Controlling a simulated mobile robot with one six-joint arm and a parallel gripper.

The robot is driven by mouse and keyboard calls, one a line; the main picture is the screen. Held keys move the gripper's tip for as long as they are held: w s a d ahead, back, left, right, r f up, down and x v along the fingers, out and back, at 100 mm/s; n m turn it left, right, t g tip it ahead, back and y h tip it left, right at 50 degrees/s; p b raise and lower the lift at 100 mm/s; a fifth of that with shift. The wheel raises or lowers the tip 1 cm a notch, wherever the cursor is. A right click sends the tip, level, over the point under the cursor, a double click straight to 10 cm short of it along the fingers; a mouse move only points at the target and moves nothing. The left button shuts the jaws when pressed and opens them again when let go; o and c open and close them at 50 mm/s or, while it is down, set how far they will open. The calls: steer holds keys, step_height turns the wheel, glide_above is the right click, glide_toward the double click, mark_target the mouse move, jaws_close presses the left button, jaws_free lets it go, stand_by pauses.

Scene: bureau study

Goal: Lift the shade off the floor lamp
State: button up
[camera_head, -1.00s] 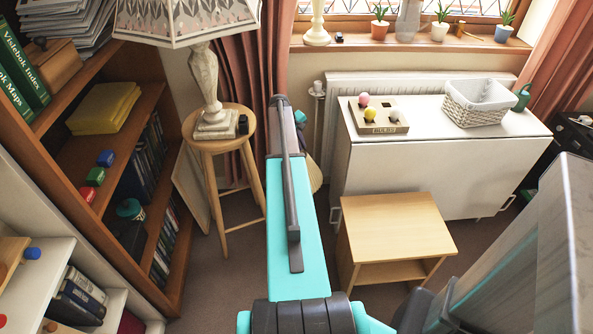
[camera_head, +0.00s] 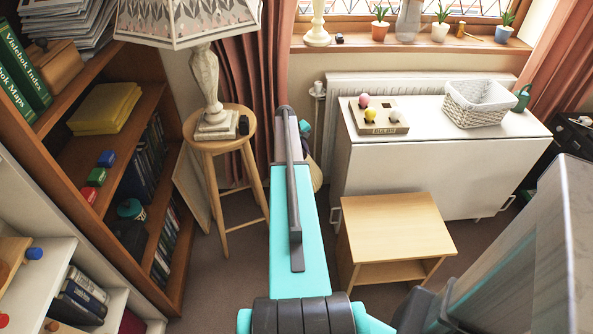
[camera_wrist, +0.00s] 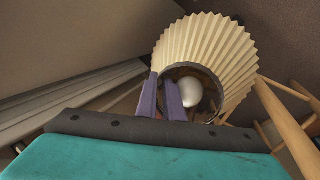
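The lamp shade (camera_wrist: 208,55) is cream and pleated, seen in the wrist view with its round opening towards me. A white bulb (camera_wrist: 186,92) shows inside it. My gripper (camera_wrist: 161,77) has its two fingers at the left part of the shade's rim, one towards the outside and one over the opening. A narrow gap shows between the fingers; contact with the rim is not clear. In the head view a beige piece of the shade (camera_head: 316,177) shows beside my arm, which hides the gripper and most of the floor lamp.
A wooden stool (camera_head: 247,132) with a table lamp (camera_head: 206,85) stands left of my arm. A low wooden table (camera_head: 397,228) and a white cabinet (camera_head: 425,180) stand to the right. A bookcase (camera_head: 180,270) lines the left. A curtain (camera_head: 248,80) hangs behind.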

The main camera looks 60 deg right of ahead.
steer(key=shift+f, duration=0.2)
stand_by(0.4)
jaws_close()
stand_by(1.2)
steer(key=shift+r, duration=0.2)
step_height(320, 180, up, 28)
steer(key=b, duration=0.1)
steer(key=shift+f, duration=0.2)
stand_by(0.5)
steer(key=shift+r+p, duration=2.1)
steer(key=shift+r, duration=0.85)
stand_by(0.7)
